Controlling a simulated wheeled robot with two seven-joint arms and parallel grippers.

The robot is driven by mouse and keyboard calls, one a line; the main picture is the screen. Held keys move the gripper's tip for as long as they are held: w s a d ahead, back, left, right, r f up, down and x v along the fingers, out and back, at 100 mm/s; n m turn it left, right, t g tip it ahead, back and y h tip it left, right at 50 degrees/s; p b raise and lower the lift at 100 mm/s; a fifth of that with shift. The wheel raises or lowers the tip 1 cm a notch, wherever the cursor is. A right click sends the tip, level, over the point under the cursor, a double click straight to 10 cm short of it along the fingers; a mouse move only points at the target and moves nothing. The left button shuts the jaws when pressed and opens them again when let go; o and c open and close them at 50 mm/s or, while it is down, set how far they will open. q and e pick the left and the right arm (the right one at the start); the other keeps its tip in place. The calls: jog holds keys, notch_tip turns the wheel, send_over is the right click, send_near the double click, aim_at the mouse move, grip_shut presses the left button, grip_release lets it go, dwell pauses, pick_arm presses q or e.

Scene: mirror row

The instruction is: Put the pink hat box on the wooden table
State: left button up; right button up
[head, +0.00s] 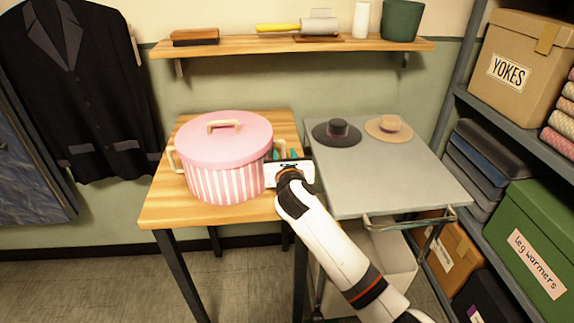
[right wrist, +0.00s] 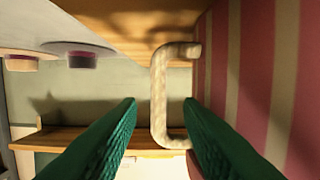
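The pink hat box (head: 226,177), with striped sides and a plain pink lid, stands upright on the wooden table (head: 165,213). It appears to rest on the tabletop. Its cream side handle (right wrist: 158,95) shows in the right wrist view, beside the striped wall of the box. My right gripper (head: 282,156) is at the right side of the box. Its green fingers (right wrist: 160,102) are apart, with the handle in the gap between them, closer to the right-hand finger in that view. I see no clear grip on it. My left gripper is not in view.
A grey cart (head: 395,175) stands right of the table, with a black hat (head: 337,131) and a tan hat (head: 389,128) on it. A wall shelf (head: 290,45) hangs above. A dark jacket (head: 85,90) hangs at left; shelving with boxes stands at right.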

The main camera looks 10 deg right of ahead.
jog(key=s, duration=0.3)
jog(key=s+r, duration=0.1)
jog(key=s, duration=0.3)
jog(key=s+p, duration=0.1)
jog(key=s, duration=0.3)
jog(key=shift+s+r, duration=0.25)
jog(key=shift+r, duration=0.1)
